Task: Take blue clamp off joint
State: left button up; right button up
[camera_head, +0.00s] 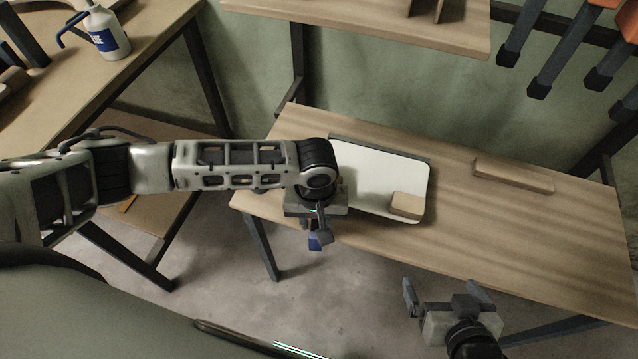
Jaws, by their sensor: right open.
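My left gripper (318,226) points down at the near left part of the workbench, by its front edge. A small blue piece, which looks like the blue clamp (314,242), shows between its fingers. The gripper appears shut on it, though the fingers and wrist hide most of the clamp. No joint between boards can be made out around it. My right gripper (447,297) is open and empty, in front of the bench's front edge at the lower right.
On the workbench (500,240) lie a white tray (375,180) with a tan block (406,205) and a wooden bar (513,176). A shelf (370,22) and hanging clamps (560,60) are above. A glue bottle (106,36) stands on the left table. The bench's right half is mostly clear.

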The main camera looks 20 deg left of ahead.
pick_arm(q)
grip_shut()
jog(key=shift+s+r+p, duration=0.15)
jog(key=shift+s+p, duration=1.1)
jog(key=s+p, duration=0.1)
jog(key=s, duration=0.5)
jog(key=shift+a+p, duration=0.15)
jog(key=shift+p, duration=0.2)
jog(key=shift+s, duration=0.15)
